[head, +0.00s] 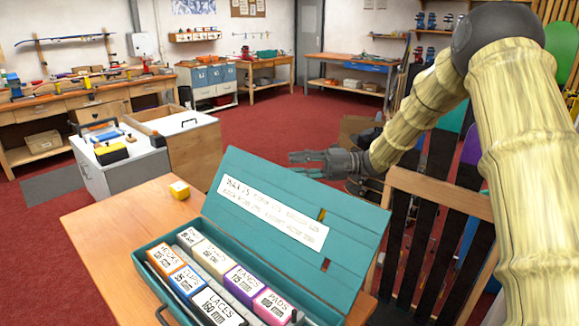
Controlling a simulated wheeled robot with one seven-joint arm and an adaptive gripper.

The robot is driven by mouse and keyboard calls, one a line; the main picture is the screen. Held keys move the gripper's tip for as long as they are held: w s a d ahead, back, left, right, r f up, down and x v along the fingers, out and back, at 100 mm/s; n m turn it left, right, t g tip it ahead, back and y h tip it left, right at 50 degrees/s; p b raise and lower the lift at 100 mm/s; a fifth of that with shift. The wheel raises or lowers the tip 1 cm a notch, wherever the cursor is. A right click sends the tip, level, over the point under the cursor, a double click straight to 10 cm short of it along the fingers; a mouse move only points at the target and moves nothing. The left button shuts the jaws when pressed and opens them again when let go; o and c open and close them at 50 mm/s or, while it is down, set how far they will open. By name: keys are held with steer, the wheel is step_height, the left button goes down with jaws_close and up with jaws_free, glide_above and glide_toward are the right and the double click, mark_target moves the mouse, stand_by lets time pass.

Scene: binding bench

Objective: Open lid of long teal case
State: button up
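The long teal case (150,262) lies on a wooden table at the bottom middle of the head view. Its teal lid (345,235) stands raised and leans back behind the body, with a white printed label on its inside. Labelled boxes and long dark and grey pieces lie in the case. My gripper (292,163) is above and behind the lid, pointing left, apart from the lid as far as I can tell. Its fingers show a gap and nothing between them. The near end of the case is cut off by the frame.
A slatted wooden rack (440,190) with dark boards stands at the right, near my arm. White cabinets (140,175) stand behind at the left. Red floor is open in the middle.

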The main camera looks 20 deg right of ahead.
steer(key=shift+d, duration=0.1)
stand_by(0.3)
steer(key=s+d+f+b, duration=0.1)
steer(key=d+f+b, duration=0.1)
steer(key=d, duration=0.3)
steer(key=s+d+f+b, duration=0.1)
steer(key=s+d, duration=0.1)
steer(key=d, duration=0.4)
steer(key=shift+d+f+b, duration=0.25)
steer(key=shift+f+b, duration=0.1)
stand_by(1.1)
stand_by(1.5)
